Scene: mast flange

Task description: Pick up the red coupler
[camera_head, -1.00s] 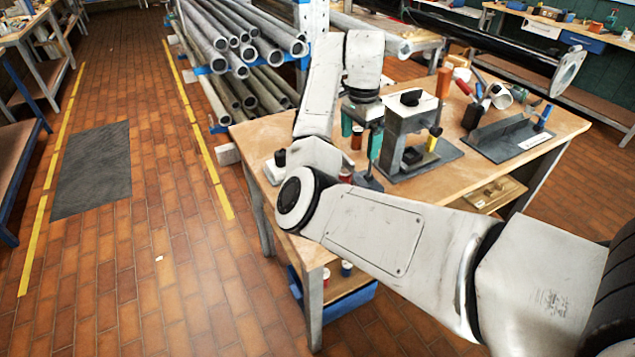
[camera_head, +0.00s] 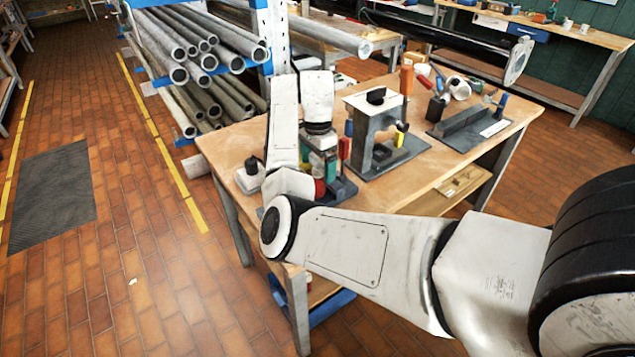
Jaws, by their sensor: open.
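My gripper (camera_head: 323,170) points down over the near left part of the workbench, open, beside a grey press-like fixture (camera_head: 375,130). Its fingers are small and partly hidden by my own arm. A dark red round piece (camera_head: 320,187), which may be the red coupler, shows low at the gripper, partly covered by my arm. I cannot tell whether it lies between the fingers. A narrow upright red piece (camera_head: 345,148) stands just right of the gripper. Green parts (camera_head: 326,160) show at the fingers.
The wooden workbench (camera_head: 450,175) also bears a yellow piece (camera_head: 399,139) at the fixture, an orange upright cylinder (camera_head: 406,78) behind it, and a dark angled block (camera_head: 470,122) to the right. A pipe rack (camera_head: 205,60) stands behind left. The tiled floor at left is open.

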